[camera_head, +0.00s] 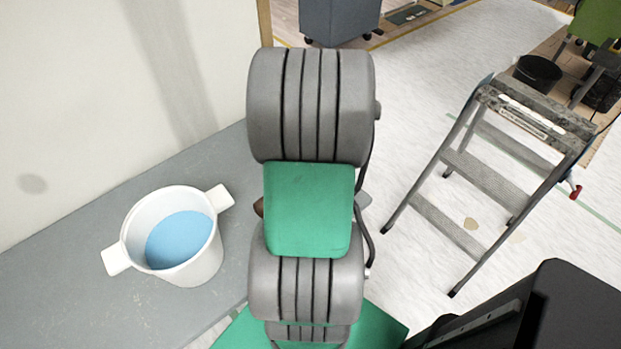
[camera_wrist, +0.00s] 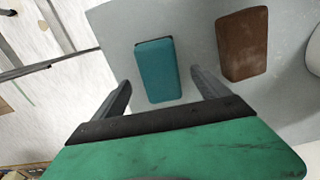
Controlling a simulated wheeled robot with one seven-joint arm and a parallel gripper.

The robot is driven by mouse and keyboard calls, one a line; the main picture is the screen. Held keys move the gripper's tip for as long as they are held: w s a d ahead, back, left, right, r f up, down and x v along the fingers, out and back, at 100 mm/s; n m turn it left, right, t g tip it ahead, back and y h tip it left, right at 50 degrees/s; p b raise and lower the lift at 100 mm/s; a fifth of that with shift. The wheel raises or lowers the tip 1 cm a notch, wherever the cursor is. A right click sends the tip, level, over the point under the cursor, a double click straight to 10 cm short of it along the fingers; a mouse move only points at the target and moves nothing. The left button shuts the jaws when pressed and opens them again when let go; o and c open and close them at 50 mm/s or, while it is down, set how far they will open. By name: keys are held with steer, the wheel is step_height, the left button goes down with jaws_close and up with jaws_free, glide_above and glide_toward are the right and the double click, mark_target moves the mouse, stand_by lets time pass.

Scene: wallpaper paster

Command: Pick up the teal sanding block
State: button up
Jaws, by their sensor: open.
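The teal sanding block (camera_wrist: 157,71) lies on the grey table in the wrist view, with a dark edge along its far end. My gripper (camera_wrist: 162,90) is open, with one finger to the left of the block and one to the right. The fingers look apart from the block, and I cannot tell how high they are above it. In the head view my own arm hides the block and the gripper.
A brown block (camera_wrist: 242,44) lies right of the teal one, close to my right finger. A white pot (camera_head: 176,238) with blue contents stands on the grey table (camera_head: 75,310). A stepladder (camera_head: 490,165) stands on the floor at right. The table's edge is near the teal block.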

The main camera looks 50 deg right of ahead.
step_height(320, 180, down, 5)
steer(key=shift+w+d+f, duration=0.1)
steer(key=shift+f, duration=0.05)
steer(key=shift+c, duration=0.4)
steer(key=c, duration=1.5)
